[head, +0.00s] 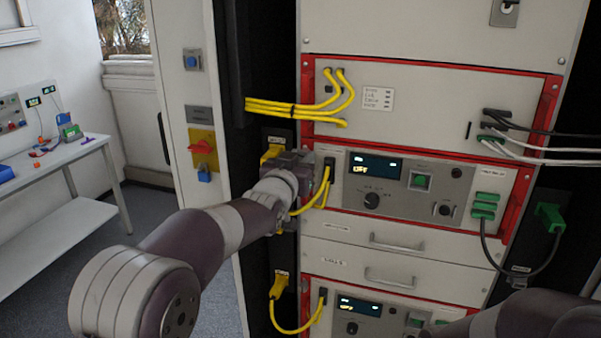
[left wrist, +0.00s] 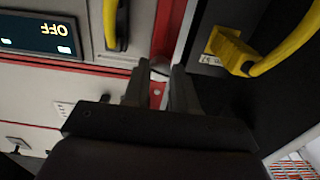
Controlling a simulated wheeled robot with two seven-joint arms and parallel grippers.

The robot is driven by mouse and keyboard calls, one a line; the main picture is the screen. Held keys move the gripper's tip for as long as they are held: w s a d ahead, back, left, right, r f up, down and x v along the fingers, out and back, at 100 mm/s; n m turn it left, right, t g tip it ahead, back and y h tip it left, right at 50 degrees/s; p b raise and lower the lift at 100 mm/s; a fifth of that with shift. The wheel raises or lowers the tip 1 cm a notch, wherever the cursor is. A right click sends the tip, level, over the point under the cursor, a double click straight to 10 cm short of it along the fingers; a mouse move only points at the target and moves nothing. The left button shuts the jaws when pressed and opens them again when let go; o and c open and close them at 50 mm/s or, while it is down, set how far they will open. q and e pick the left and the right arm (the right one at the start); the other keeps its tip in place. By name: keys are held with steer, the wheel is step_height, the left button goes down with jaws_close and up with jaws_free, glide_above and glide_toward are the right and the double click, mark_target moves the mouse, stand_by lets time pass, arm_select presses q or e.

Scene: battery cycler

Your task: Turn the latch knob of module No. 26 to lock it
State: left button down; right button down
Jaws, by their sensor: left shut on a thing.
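My left gripper (head: 312,160) is at the upper left corner of the middle red-framed module (head: 338,190), whose display reads OFF. In the left wrist view, which is upside down, my left gripper (left wrist: 160,78) is shut on a small grey latch knob (left wrist: 159,66) at the red frame's edge. The gripper hides the knob in the head view. The knob's turn angle cannot be told, and no module number is legible. My right gripper is not in view; part of my right arm shows at the lower right.
A red-framed panel (head: 430,95) is above, two drawers (head: 400,241) below. A side bench (head: 60,165) stands far left.

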arm_select(q)
steer(key=shift+m+b, duration=5.35)
steer(key=shift+m, duration=2.15)
steer(key=c, duration=0.9)
jaws_free()
steer(key=shift+f, duration=0.1)
